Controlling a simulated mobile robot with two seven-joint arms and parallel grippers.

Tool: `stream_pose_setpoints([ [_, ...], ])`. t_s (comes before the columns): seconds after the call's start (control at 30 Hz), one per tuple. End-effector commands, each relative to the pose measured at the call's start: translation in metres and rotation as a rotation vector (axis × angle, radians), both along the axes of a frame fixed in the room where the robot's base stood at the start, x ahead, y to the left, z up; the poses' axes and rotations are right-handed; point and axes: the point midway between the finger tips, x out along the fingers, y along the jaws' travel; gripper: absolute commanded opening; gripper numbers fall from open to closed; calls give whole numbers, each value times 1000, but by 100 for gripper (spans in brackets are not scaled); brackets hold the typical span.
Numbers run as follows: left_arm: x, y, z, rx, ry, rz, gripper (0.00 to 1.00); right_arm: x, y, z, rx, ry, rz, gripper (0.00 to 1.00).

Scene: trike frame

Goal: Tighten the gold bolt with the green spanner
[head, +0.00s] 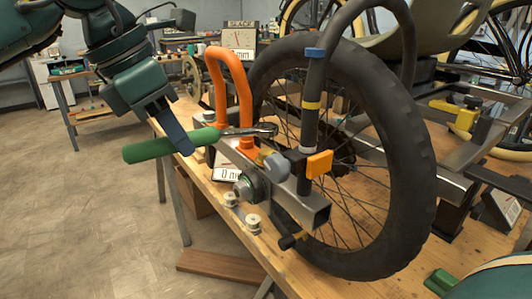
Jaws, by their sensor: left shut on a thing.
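The green spanner has a green handle (150,149) and a metal shaft ending in a ring-like head (268,129). My left gripper (178,142) is shut on the handle near its middle and holds the spanner roughly level, head to the right. The head is just right of the orange U-shaped handle's base, above a small gold part (262,157) beside a blue-grey hex knob. I take this gold part for the gold bolt, but it is small and partly hidden. The head appears apart from it.
The orange U-shaped handle (245,95) stands close behind the spanner. A black-tyred wheel (415,190) and the metal frame bar (308,208) stand on the wooden bench (210,192). An orange block (319,163) sits right of the knob. Open floor lies left.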

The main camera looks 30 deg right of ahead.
Motion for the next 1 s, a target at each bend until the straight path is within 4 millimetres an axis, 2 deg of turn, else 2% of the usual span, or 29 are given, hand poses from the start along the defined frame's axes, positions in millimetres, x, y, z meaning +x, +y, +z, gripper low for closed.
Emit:
stream_pose_setpoints([
  [0.03,0,0,9,-1,-1,0,0,0,0,8,0,-1,0,36],
  [0.2,0,0,22,-1,-1,0,0,0,0,20,0,-1,0,36],
  [0.57,0,0,22,-2,-1,0,0,0,0,20,1,-2,0,36],
  [1.0,-2,27,39,-2,-1,0,0,0,0,24,1,-2,0,36],
])
